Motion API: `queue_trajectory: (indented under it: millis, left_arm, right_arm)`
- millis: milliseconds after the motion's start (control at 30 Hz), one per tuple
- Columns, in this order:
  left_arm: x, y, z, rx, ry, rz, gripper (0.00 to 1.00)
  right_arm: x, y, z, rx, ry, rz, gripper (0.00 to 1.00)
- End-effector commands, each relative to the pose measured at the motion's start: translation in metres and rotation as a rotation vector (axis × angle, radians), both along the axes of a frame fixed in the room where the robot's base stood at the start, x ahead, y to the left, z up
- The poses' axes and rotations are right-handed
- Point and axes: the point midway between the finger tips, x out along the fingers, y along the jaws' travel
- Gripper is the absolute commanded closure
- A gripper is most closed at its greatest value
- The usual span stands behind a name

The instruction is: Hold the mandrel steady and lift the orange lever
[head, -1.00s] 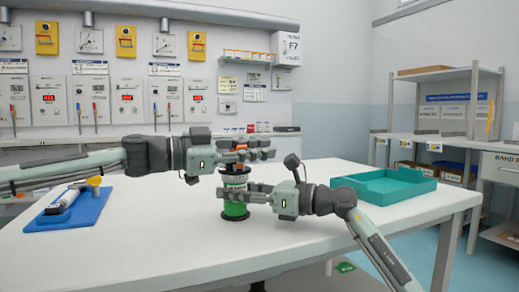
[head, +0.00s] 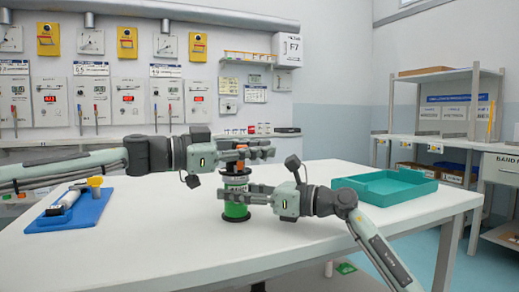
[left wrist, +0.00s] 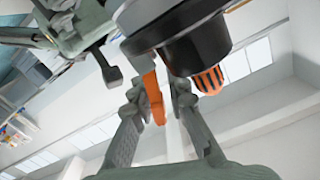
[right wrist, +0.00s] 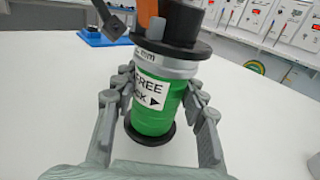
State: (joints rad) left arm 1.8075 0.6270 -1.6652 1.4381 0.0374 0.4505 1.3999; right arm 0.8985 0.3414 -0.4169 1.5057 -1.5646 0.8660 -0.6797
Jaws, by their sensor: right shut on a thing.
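The mandrel (right wrist: 160,105) is an upright green cylinder with a white label and black flanges; it also shows in the head view (head: 235,212). My right gripper (head: 226,193) is shut on it, with a finger on each side in the right wrist view. The orange lever (left wrist: 152,95) hangs beside the black top end of the mandrel. My left gripper (left wrist: 162,92) has its fingers apart around the lever, with a gap visible on the right of it. In the head view the left fingers partly hide the mandrel's top.
The white table (head: 150,235) carries a blue mat (head: 75,218) with a white tool and a yellow-topped item at the left. A teal tray (head: 385,190) sits at the right. The table front is clear.

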Motion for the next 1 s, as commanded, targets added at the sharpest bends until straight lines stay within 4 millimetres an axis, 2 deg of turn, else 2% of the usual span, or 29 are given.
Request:
queue_trajectory:
  millis: [67,333,467,567,833,1000]
  left_arm:
    - [0.000,0.000,0.000,0.000,0.000,0.000,0.72]
    - [0.000,0.000,0.000,0.000,-0.001,0.001,0.72]
    - [-0.002,0.009,0.000,0.000,-0.001,0.002,0.72]
    - [-0.006,0.023,0.000,-0.001,-0.001,0.004,0.72]
    - [-0.024,0.079,0.000,-0.002,-0.001,0.005,0.72]
    - [-0.033,0.103,0.000,-0.001,0.000,0.003,0.72]
  right_arm:
    - [0.000,0.000,0.000,-0.001,0.000,0.001,0.96]
    - [0.000,0.000,0.000,-0.001,0.000,0.001,0.96]
    - [0.000,0.000,0.000,-0.001,0.000,0.001,0.96]
    - [0.000,0.000,0.000,-0.001,0.000,0.000,0.96]
    - [0.000,0.000,0.000,-0.001,0.000,0.000,0.96]
    - [0.000,0.000,0.000,-0.001,0.000,0.000,0.96]
